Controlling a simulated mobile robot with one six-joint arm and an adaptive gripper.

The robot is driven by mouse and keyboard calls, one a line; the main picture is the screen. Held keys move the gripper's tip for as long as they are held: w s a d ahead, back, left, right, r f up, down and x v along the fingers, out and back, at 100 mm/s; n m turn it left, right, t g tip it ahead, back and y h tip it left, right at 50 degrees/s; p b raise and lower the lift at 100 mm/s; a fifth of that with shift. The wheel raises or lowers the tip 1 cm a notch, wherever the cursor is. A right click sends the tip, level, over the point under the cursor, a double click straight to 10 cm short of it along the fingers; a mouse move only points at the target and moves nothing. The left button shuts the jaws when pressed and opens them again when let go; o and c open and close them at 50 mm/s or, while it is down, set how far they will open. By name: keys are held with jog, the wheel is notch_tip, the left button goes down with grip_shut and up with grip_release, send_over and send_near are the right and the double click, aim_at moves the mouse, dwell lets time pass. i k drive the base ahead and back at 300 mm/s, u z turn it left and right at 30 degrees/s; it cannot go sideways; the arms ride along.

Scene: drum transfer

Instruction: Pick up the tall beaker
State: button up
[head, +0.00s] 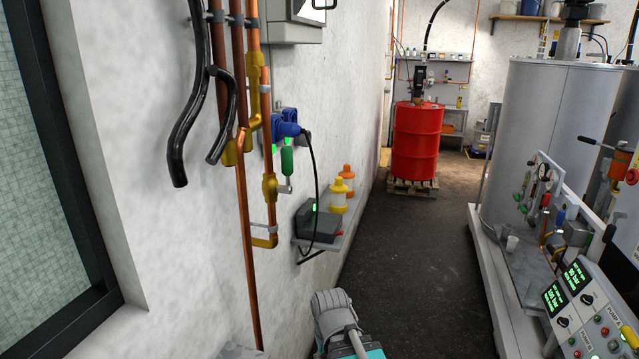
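I cannot make out a tall beaker for certain. A small pale cup-like vessel (512,243) stands on the metal ledge beside the big grey tank at right; it is too small to tell whether it is the beaker. Part of my arm, grey and teal, shows at the bottom centre. My gripper is not in view, so its fingers and anything in them are hidden.
A wall shelf (334,238) at left holds a dark device (318,224) and yellow-and-orange-topped bottles (339,193). A red drum (415,142) stands on a pallet (413,186) at the back. A control panel (582,306) is at lower right. The dark floor (410,260) between is clear.

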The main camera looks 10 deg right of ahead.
aim_at(535, 289)
jog(key=z, duration=0.25)
jog(key=i, duration=0.85)
jog(key=z, duration=0.9)
jog(key=i, duration=1)
jog(key=z, duration=0.5)
jog(key=k, duration=0.9)
jog(key=z, duration=0.15)
jog(key=i, duration=0.35)
jog(key=u, duration=0.05)
